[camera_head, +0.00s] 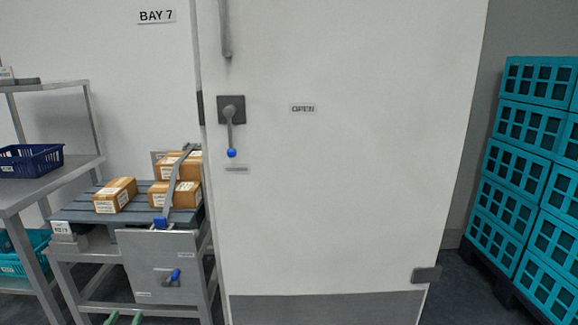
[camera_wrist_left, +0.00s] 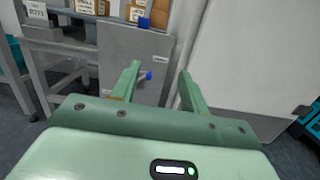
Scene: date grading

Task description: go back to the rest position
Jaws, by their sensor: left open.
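The green fingertips of my left gripper (camera_head: 125,318) just show at the bottom left edge of the head view, low in front of the metal stand. In the left wrist view my left gripper (camera_wrist_left: 160,69) is open, with its two green fingers apart and nothing between them. Beyond the fingers is the stand's grey panel (camera_wrist_left: 116,60) with a blue-tipped lever (camera_wrist_left: 147,75). The fingers appear clear of the panel and lever. My right gripper is in neither view.
A large white door (camera_head: 340,180) marked OPEN, with a blue-tipped handle (camera_head: 231,140), fills the middle. Several brown boxes (camera_head: 115,195) sit on the stand's slatted top. A shelf with a dark blue basket (camera_head: 30,160) stands left; stacked teal crates (camera_head: 515,170) stand right.

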